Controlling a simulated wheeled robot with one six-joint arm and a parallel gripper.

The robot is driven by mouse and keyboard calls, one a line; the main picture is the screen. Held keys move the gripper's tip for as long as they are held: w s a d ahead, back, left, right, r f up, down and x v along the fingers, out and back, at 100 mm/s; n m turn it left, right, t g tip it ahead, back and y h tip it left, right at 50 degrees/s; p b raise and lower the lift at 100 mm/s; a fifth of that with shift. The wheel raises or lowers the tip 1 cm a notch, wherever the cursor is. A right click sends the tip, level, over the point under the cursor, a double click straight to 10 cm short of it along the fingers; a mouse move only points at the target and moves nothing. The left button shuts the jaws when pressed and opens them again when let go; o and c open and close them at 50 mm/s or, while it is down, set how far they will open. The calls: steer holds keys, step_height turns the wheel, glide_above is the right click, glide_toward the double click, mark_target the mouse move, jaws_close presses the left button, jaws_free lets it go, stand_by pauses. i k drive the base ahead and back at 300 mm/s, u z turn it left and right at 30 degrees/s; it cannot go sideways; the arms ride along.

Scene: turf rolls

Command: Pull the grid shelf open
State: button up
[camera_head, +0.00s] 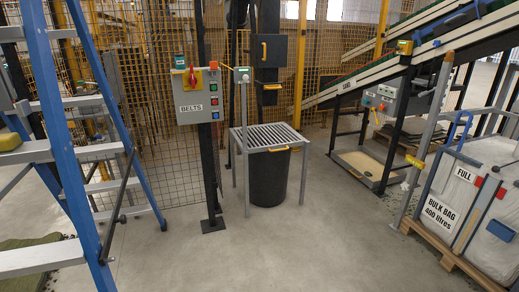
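The grid shelf (266,135) is a grey slatted grille on thin grey legs, near the middle of the view. It lies level over a dark round bin (268,182), and I cannot tell how far it is slid out. My gripper is not in view.
A BELTS control box (198,95) stands on a black post left of the shelf. A blue ladder (75,120) fills the left side. A bulk bag (465,205) on a pallet and a conveyor (385,62) stand at right. The floor before the shelf is clear.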

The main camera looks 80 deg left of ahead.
mark_target(275, 147)
steer(key=u, duration=2.2)
steer(key=i, duration=3.65)
steer(key=z, duration=0.4)
